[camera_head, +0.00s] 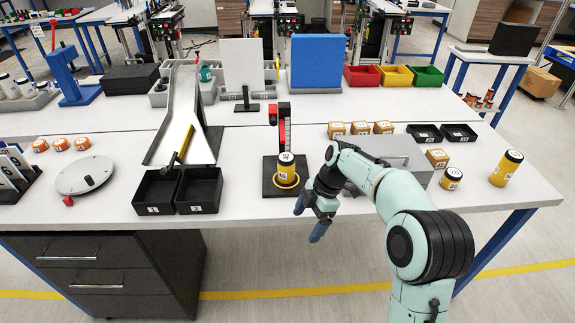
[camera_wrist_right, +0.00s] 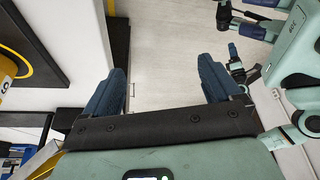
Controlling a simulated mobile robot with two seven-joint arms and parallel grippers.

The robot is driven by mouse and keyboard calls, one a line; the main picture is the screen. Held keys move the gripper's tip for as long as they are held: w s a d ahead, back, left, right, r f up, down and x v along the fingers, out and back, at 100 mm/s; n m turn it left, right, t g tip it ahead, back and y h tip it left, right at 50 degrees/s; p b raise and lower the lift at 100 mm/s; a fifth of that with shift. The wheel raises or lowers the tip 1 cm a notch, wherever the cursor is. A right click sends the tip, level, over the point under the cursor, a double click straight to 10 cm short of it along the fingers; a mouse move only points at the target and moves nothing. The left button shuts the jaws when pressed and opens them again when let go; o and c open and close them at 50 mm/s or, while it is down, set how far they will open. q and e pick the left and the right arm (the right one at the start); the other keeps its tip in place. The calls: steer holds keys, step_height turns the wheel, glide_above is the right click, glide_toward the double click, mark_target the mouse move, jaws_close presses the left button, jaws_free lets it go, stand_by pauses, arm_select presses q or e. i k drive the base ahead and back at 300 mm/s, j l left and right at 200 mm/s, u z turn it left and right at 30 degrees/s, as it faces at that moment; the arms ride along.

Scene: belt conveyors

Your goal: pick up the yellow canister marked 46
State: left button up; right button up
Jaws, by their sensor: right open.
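In the right wrist view a part of this canister (camera_wrist_right: 6,72) shows at the left edge. Two other yellow canisters, a short one (camera_head: 451,179) and a taller one (camera_head: 506,169), stand at the right end of the table. My right gripper (camera_head: 309,220) is open and empty, just right of the stand and past the table's front edge. Its two blue fingers (camera_wrist_right: 160,78) are apart.
A red-topped post rises behind the canister. Two black bins (camera_head: 199,190) and a metal chute stand left of it. A grey box (camera_head: 394,152) lies behind my right arm. Bare tabletop lies between stand and bins.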

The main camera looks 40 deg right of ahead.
mark_target(286, 161)
steer(key=i+l, duration=0.3)
steer(key=l, duration=0.15)
steer(key=i+l, duration=0.35)
steer(key=l, duration=0.1)
